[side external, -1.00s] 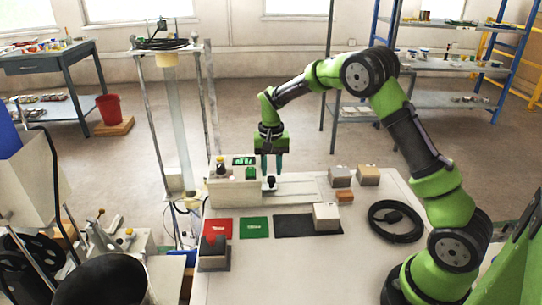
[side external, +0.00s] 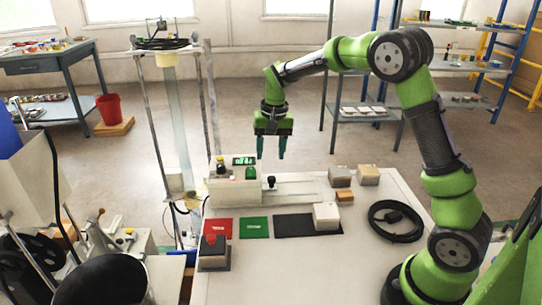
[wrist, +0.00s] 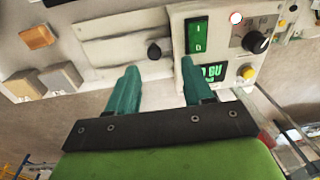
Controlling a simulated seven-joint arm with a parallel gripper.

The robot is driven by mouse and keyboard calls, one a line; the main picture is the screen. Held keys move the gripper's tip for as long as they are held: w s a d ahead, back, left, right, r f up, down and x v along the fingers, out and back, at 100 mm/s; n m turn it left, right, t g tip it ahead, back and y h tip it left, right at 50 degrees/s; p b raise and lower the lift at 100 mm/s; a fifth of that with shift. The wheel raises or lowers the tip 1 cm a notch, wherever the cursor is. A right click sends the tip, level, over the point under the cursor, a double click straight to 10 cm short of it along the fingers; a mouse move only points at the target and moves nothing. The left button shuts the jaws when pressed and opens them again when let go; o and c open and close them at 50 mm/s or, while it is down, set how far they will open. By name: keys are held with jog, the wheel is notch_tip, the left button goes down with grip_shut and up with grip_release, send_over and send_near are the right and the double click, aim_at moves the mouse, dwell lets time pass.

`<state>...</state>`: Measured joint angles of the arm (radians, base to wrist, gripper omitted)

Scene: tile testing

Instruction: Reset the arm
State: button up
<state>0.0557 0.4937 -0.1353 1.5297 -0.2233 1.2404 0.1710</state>
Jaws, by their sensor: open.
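My gripper (side external: 271,147) is open and empty. In the side external view it hangs in the air above the white tester with its teal fingers pointing down. In the wrist view the two teal fingertips (wrist: 163,78) are spread apart, with the black knob (wrist: 154,51) and the green switch (wrist: 196,35) beyond them. The black knob also shows in the side view (side external: 271,181), below the fingers.
A red card (side external: 219,228), a green card (side external: 254,227) and a black mat (side external: 285,225) with a pale block (side external: 326,214) lie on the white table (side external: 300,265). Grey blocks (side external: 341,176) stand behind. A coiled black cable (side external: 396,222) lies at right. A glass column (side external: 178,125) stands at left.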

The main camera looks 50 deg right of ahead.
jog(key=s+a+r+n+t, duration=0.25)
jog(key=s+a+r, duration=0.25)
jog(key=s+r, duration=0.5)
jog(key=s+a+n+t+y, duration=0.1)
jog(key=s+a+n+t, duration=0.1)
jog(key=s, duration=1.1)
jog(key=a+t, duration=0.1)
jog(key=a, duration=0.1)
jog(key=shift+s+a+r+t+y, duration=0.3)
jog(key=shift+s+a+r+t, duration=0.05)
jog(key=shift+a, duration=0.05)
